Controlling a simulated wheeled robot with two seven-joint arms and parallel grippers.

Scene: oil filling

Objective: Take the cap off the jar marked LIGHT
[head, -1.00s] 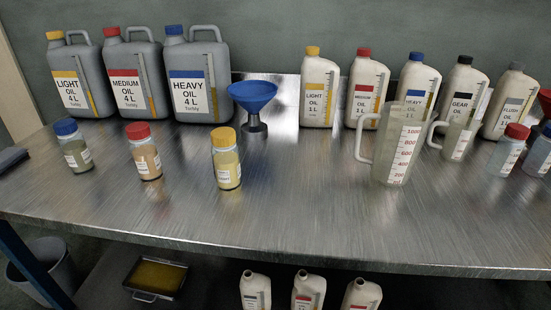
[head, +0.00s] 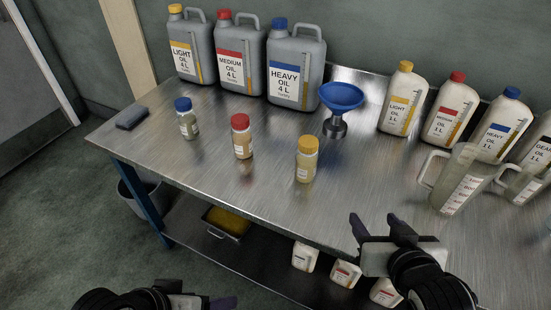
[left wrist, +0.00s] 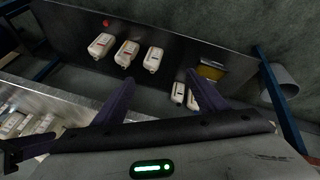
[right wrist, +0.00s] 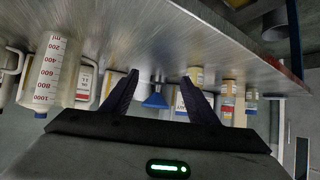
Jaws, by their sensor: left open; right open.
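Three small jars stand upright in a row on the steel bench, each capped: one blue-capped (head: 187,120), one red-capped (head: 242,137) and one yellow-capped (head: 306,160). Their labels are too small to read, so I cannot tell for certain which is marked LIGHT. My right gripper (head: 376,228) is open and empty over the bench's front edge, to the right of and nearer than the yellow-capped jar. It also shows in the right wrist view (right wrist: 160,92). My left gripper (left wrist: 162,92) is open and empty in front of the bench; the head view shows it partly at the bottom edge.
Large grey oil cans (head: 296,65) stand behind the jars, with a blue funnel (head: 341,96) to their right. White oil bottles (head: 402,100) and a clear measuring jug (head: 456,180) stand on the right. A lower shelf holds a yellow tray (head: 228,222) and several white bottles.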

